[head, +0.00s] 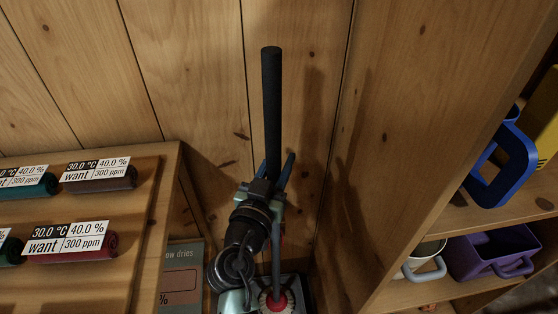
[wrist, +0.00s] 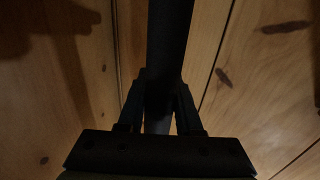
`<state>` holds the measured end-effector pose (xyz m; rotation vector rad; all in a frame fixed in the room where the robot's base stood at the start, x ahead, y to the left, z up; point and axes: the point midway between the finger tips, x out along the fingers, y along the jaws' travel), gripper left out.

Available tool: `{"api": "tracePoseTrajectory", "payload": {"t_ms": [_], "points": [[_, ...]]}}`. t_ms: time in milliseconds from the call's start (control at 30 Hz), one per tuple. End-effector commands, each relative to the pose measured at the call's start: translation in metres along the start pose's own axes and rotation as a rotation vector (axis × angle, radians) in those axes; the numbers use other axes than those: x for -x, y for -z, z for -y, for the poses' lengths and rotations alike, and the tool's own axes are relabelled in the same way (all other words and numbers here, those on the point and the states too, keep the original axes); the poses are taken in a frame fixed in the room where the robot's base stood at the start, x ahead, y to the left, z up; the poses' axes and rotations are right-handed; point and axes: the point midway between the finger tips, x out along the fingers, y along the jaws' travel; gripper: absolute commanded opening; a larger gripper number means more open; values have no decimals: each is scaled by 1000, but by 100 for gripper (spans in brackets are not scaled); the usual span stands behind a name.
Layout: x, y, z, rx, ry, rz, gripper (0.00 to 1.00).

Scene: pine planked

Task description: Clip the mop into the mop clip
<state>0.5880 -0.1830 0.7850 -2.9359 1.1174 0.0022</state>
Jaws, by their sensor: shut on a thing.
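The mop stands nearly upright in the wooden corner in the head view, with a thick black grip (head: 271,100) at its top and a thinner grey shaft (head: 276,250) below. My gripper (head: 268,184) is shut on the mop's handle, below the top of the black grip. In the wrist view, the fingers of my gripper (wrist: 160,92) lie on both sides of the dark handle (wrist: 170,40). A blue prong (head: 288,170) shows just right of the handle; I cannot tell whether it is part of the mop clip or of my gripper. The mop's lower end is partly hidden by my arm.
A wooden rack (head: 150,235) with labelled rolls stands at the left. A red knob-like thing (head: 272,300) is at the bottom. Plank walls close the corner.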

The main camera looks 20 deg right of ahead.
Motion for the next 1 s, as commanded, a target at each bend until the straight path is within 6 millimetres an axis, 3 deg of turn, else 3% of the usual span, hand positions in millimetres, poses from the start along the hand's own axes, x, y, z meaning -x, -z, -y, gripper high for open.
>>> {"api": "tracePoseTrajectory", "payload": {"t_ms": [33, 67, 233, 633, 767, 1000], "points": [[0, 2, 0, -2, 1, -3, 0], [0, 2, 0, -2, 1, -3, 39], [0, 1, 0, -1, 1, -2, 69], [8, -2, 0, 3, 2, 3, 69], [30, -2, 1, 3, 4, 2, 69], [84, -1, 1, 2, 5, 1, 69]]}}
